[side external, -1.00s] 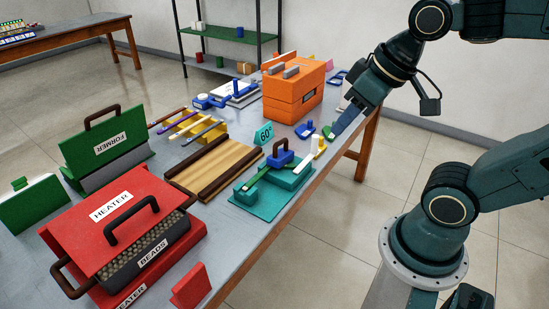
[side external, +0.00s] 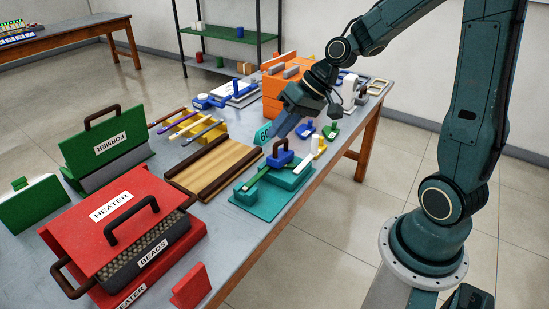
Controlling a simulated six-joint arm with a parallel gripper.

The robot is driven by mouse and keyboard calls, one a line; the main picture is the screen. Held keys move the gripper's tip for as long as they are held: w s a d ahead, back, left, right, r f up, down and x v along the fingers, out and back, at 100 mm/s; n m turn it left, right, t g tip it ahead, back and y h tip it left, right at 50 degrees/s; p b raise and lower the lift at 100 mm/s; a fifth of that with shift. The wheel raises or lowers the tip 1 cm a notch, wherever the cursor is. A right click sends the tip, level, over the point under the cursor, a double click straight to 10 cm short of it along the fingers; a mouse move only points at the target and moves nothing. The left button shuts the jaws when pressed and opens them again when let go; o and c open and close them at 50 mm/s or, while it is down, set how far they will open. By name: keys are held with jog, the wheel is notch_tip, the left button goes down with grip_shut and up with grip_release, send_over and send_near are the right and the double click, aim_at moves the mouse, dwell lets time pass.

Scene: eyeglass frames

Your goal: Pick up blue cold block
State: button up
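A blue block (side external: 280,158) with a dark brown arched handle sits on the teal fixture (side external: 258,204), which I take to be the cold block. My gripper (side external: 274,135) hangs just above the handle, with its fingers pointing down and to the left. It appears apart from the handle, though contact is hard to judge from this side. The gap between the fingers is not visible.
A teal sign (side external: 262,134) stands just behind my fingers, partly hidden. A wooden board (side external: 212,168) with dark rails lies left of the fixture. The orange box (side external: 272,84) is partly behind my arm. Small blue and green pieces (side external: 330,132) stand to the right.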

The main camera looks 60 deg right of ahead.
jog(key=w+d+f+m+t+y, duration=0.35)
jog(key=w+d+f+m, duration=0.25)
jog(key=d+f, duration=0.2)
jog(key=m+t+h, duration=0.3)
jog(key=m+t, duration=0.3)
jog(key=m, duration=0.1)
send_near(285, 141)
jog(key=shift+g, duration=0.25)
jog(key=x, duration=0.3)
jog(key=r+x, duration=0.1)
jog(key=x, duration=0.1)
jog(key=shift+w+a+f, duration=0.1)
jog(key=shift+w+a, duration=0.15)
jog(key=shift+a, duration=0.25)
jog(key=shift+s+d+f+m, duration=0.15)
jog(key=shift+d+f+m, duration=0.25)
jog(key=shift+m, duration=0.2)
jog(key=shift+x, duration=3.75)
jog(key=shift+d+r, duration=0.1)
jog(key=shift+r, duration=0.05)
grip_shut()
